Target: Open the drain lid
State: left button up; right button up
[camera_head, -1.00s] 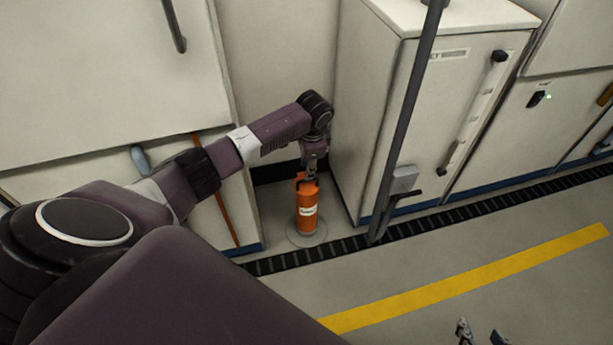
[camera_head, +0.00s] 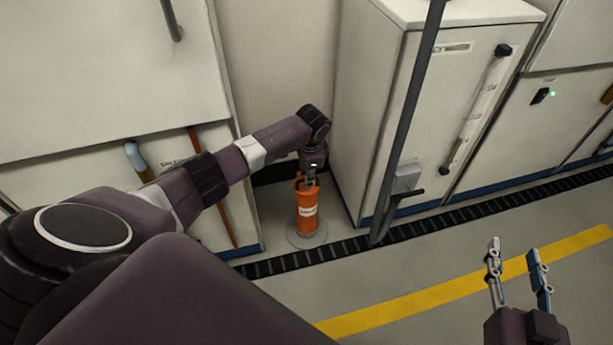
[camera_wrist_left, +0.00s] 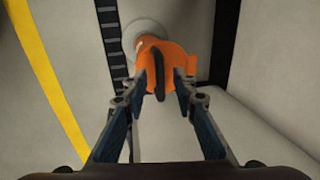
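An orange cylinder (camera_head: 306,212) with a white label stands upright on the floor in the recess left of the white cabinet. It stands on a round grey disc (camera_head: 307,243), which may be the drain lid and is partly hidden by it. In the left wrist view the cylinder's orange top (camera_wrist_left: 158,58) with a dark handle (camera_wrist_left: 183,78) lies between the fingers. My left gripper (camera_head: 311,178) is at the cylinder's top; its fingers (camera_wrist_left: 166,93) are apart, and firm contact does not show. My right gripper (camera_head: 514,248) is open and empty above the floor at lower right.
A white cabinet (camera_head: 365,110) stands close to the right of the cylinder, with a dark pole (camera_head: 412,100) before it. A dark slotted floor strip (camera_head: 290,262) runs past the disc. The floor around the yellow stripe (camera_head: 400,297) is clear.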

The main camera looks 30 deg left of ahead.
pick_arm(q)
grip_shut()
dwell(0.3)
jog(key=shift+a+r, duration=0.1)
